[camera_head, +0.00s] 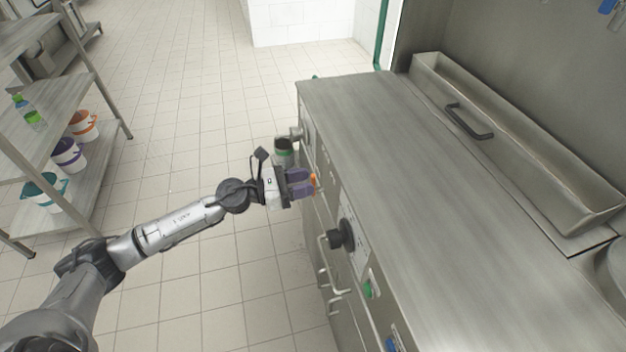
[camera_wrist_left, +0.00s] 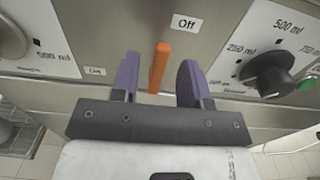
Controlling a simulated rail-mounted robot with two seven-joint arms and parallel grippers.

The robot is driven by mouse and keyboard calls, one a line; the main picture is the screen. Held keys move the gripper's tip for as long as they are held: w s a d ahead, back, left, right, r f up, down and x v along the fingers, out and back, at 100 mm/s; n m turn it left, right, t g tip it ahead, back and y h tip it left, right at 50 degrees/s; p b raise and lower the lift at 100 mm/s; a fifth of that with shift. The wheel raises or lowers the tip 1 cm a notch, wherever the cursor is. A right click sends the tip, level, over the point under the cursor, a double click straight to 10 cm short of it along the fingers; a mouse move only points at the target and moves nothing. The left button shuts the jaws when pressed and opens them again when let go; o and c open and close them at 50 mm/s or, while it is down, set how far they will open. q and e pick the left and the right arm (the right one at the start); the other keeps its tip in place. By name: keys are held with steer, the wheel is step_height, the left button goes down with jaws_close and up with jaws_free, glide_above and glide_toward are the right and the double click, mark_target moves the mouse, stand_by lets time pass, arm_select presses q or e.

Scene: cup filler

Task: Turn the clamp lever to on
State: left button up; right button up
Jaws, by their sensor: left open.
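The clamp lever (camera_wrist_left: 159,68) is a small orange bar on the steel front panel. It stands nearly upright in the left wrist view, between an "Off" label (camera_wrist_left: 186,22) at its upper right and a label at its lower left that looks like "On" (camera_wrist_left: 95,71). In the head view the lever (camera_head: 315,182) shows as an orange bit at the fingertips. My left gripper (camera_head: 304,183) is open, its purple fingers on either side of the lever with a visible gap on each side. My right gripper is not in view.
A black dial (camera_head: 341,234) sticks out of the panel nearer me; it also shows in the wrist view (camera_wrist_left: 272,74). A shelf (camera_head: 50,140) with buckets stands left. Floor between is clear.

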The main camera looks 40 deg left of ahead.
arm_select(q)
steer(key=shift+x, duration=1.35)
jaws_close()
